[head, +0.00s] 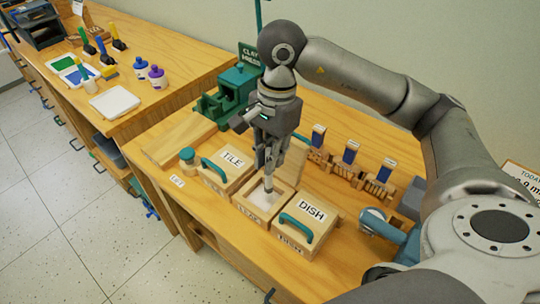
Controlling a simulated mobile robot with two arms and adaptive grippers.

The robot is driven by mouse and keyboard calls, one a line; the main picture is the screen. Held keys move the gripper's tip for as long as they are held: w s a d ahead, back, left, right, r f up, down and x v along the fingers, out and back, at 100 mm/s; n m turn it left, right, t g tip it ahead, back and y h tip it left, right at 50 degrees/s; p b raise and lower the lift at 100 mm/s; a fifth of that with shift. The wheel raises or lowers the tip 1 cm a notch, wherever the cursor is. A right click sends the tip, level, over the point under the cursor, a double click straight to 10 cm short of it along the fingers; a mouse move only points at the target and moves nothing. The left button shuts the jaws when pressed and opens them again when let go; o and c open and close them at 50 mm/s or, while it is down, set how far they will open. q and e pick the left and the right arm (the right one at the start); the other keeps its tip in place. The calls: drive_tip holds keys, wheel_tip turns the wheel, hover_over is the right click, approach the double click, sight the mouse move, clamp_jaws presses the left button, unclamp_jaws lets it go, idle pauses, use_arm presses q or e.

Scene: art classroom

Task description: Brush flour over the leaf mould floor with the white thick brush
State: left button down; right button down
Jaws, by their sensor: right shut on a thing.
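The leaf mould (254,215) is an open wooden box in the middle of a row of three, its front label partly readable. Its floor shows a whitish patch (262,200). My right gripper (268,166) points down over this mould and is shut on a thin, pale upright tool, the white thick brush (269,182). The brush's lower end is inside the mould, at or just above the floor; I cannot tell if it touches. The gripper hides part of the mould's back. My left gripper is not in view.
Closed moulds marked TILE (227,172) and DISH (301,222) flank the open one closely. A green clay press (232,92) stands behind.

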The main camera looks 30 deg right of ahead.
drive_tip(key=shift+r+p, duration=2.45)
drive_tip(key=shift+r, duration=1.6)
drive_tip(key=shift+f, duration=0.1)
